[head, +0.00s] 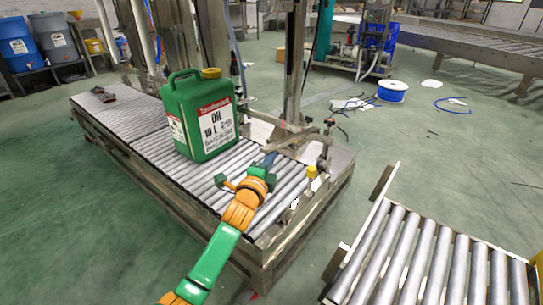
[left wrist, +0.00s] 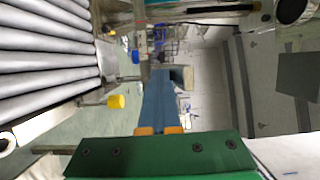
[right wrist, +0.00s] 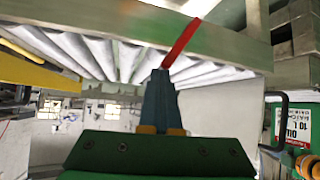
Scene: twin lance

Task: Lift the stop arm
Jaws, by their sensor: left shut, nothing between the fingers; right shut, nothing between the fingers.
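A green oil can (head: 205,115) with a yellow cap stands upright on the roller conveyor (head: 150,130). A metal frame with bars (head: 285,128) crosses the conveyor beyond my left gripper; I cannot tell surely which bar is the stop arm. My left gripper (head: 270,158) is over the rollers right of the can, shut and empty. Its blue fingers (left wrist: 162,75) also show shut in the left wrist view. My right gripper (right wrist: 161,74) is shut and empty.
A yellow knob (head: 312,172) sits on the conveyor's near right edge. A second roller conveyor (head: 425,260) is at lower right, with a floor gap between. A metal post (head: 295,60) rises behind the bars.

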